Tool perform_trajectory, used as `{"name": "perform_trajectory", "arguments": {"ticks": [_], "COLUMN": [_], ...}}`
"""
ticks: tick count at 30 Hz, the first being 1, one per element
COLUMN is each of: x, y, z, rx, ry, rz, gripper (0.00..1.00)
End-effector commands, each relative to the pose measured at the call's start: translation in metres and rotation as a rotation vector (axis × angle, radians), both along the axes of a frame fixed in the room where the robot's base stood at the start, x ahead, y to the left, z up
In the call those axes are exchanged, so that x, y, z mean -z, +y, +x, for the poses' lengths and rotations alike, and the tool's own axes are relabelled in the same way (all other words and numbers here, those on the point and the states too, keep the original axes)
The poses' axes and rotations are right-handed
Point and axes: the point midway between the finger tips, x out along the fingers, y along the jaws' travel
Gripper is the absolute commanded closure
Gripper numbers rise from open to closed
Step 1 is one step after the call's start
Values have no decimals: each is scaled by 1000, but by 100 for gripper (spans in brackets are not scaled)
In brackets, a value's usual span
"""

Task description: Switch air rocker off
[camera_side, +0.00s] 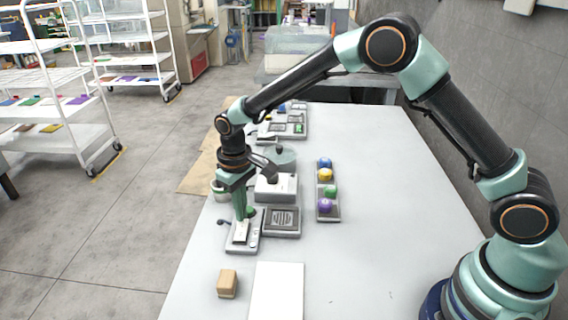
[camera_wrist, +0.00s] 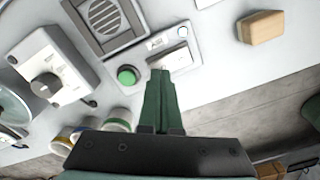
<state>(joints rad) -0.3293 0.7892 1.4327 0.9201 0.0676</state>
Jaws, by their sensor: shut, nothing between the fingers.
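The air panel (camera_side: 246,246) is a small grey box near the table's left edge. In the wrist view its label reads AIR, and a pale rocker (camera_wrist: 176,57) sits beside the label. In the side view my gripper (camera_side: 240,217) points down over the panel. I cannot tell whether the tips touch the rocker, or which way it is tipped.
A grilled speaker-like unit (camera_side: 282,220) stands right beside the panel. A grey box with a knob (camera_side: 277,187) is behind it. Coloured balls sit in a rack (camera_side: 328,214) to the right. A wooden block (camera_side: 228,283) and a white sheet (camera_side: 277,292) lie in front. The table's right side is clear.

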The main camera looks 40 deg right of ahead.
Motion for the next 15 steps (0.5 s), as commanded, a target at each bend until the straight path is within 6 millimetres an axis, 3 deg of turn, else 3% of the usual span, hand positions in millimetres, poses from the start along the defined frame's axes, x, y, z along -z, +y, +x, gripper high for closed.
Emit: {"name": "perform_trajectory", "arguments": {"ticks": [15], "x": [7], "y": [0], "z": [0], "rx": [0], "ry": [-1], "rz": [0], "gripper": [100]}}
